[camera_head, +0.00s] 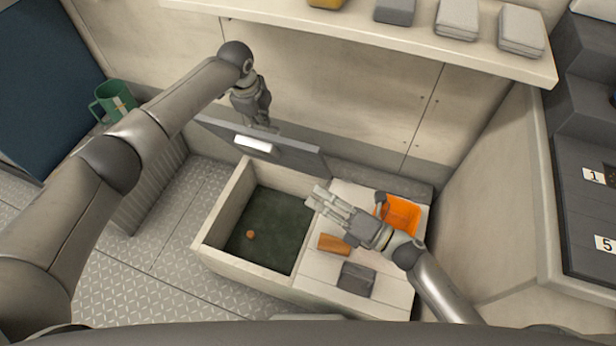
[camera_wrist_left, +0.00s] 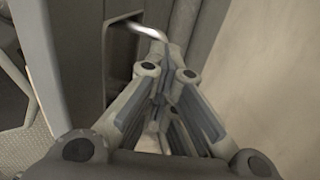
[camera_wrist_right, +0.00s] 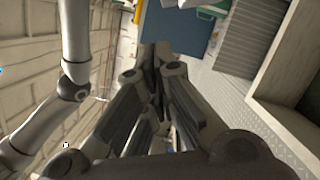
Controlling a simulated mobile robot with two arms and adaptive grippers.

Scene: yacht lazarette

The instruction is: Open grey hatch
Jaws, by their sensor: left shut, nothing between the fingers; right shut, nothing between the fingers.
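The grey hatch (camera_head: 300,158) stands raised, roughly upright, along the back edge of a pale box (camera_head: 222,212). The box's dark interior is exposed, with a small orange-brown round thing (camera_head: 250,235) on its floor. A light strip (camera_head: 253,144) shows on the hatch's front face. My left gripper (camera_head: 265,125) is shut and empty behind the hatch's top edge. In the left wrist view a bent metal bar (camera_wrist_left: 145,30) shows just beyond its fingertips; I cannot tell whether they touch. My right gripper (camera_head: 320,198) is shut and empty above the box's right-hand top.
An orange bin (camera_head: 402,215), a brown block (camera_head: 333,243) and a dark grey block (camera_head: 356,279) sit on the box's right-hand top. A shelf (camera_head: 380,40) crosses the back wall. Open floor (camera_head: 180,265) lies left of the box.

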